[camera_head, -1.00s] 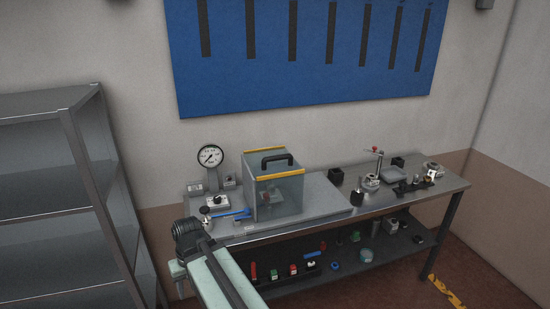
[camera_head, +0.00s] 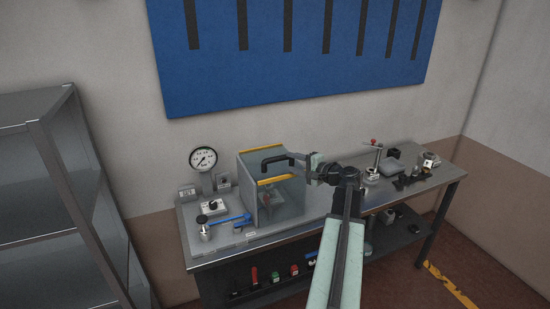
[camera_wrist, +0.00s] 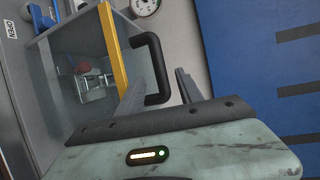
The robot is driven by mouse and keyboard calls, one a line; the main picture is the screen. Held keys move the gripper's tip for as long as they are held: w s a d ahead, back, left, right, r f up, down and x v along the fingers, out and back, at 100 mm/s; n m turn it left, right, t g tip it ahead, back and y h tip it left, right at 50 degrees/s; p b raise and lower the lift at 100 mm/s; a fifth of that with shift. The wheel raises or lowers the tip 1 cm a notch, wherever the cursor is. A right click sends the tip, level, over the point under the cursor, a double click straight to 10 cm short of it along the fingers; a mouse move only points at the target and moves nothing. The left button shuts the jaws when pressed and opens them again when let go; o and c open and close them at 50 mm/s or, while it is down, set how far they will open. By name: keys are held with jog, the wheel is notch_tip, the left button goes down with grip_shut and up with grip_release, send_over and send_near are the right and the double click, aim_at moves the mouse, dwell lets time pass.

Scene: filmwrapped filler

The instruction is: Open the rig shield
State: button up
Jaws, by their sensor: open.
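The rig shield (camera_head: 284,200) is a clear box with a yellow top edge (camera_head: 275,180), standing shut on the grey base plate of the bench. My gripper (camera_head: 303,159) is open at the right end of the handle. In the wrist view my fingers (camera_wrist: 158,90) appear on either side of the handle's lower end; I cannot tell whether they touch it. A fixture with a red part (camera_wrist: 88,78) shows through the clear wall.
A pressure gauge (camera_head: 203,158) and a control box with a knob (camera_head: 212,207) stand left of the shield. Several metal parts crowd the bench's right end. A blue board (camera_head: 300,60) hangs on the wall behind.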

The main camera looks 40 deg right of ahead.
aim_at(281, 160)
jog(key=w, duration=0.2)
jog(key=w+f+b, duration=0.1)
jog(key=w, duration=0.5)
jog(key=shift+a+f, duration=0.1)
jog(key=shift+f, duration=0.2)
grip_shut()
dwell(0.9)
